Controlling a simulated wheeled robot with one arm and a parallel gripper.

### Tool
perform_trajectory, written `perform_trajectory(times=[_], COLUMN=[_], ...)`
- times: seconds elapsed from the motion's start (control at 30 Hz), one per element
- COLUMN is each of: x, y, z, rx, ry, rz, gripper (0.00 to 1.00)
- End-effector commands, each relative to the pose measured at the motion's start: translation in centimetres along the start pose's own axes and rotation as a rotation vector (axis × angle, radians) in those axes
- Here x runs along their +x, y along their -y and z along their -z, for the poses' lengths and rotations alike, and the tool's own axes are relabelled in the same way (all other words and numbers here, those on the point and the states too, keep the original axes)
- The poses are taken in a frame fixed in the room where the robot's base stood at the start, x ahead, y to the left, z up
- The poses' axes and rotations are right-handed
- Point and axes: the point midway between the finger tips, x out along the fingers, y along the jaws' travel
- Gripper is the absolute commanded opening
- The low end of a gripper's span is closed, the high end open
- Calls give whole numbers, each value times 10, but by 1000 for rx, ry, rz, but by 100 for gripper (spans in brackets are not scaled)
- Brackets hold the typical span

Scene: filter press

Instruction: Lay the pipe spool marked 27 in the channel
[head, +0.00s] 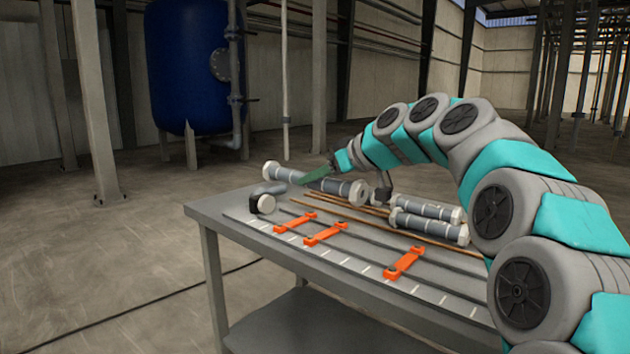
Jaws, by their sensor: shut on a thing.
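A grey pipe spool (300,178) with pale flanged ends is in my gripper (322,176), above the far left part of the table. My gripper's green finger lies across the top of the spool, and the jaws are shut on it. The spool is tilted, its right end lower in the picture. No number can be read on it. Two more grey spools, an upper one (427,208) and a nearer one (428,227), lie side by side on the right of the table. Long dark rails with orange brackets (325,233) run along the table in front; which gap is the channel is unclear.
Thin brown rods (350,210) lie behind the rails. A pale-marked strip (345,262) runs along the front edge. My arm covers the table's right end.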

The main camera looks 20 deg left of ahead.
Motion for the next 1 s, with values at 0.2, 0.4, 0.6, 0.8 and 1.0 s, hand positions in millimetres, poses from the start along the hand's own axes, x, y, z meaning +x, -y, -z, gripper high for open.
perform_trajectory(times=[0.2,0.4,0.6,0.8,1.0], x=[3,9,16,23,31], y=[0,0,1,0,0], z=[-6,-17,-31,-43,-57], rx=[1,0,1,0,-1], ry=[-1,0,1,0,0], rz=[-1,1,1,-1,0], gripper=[0,0,0,0,0])
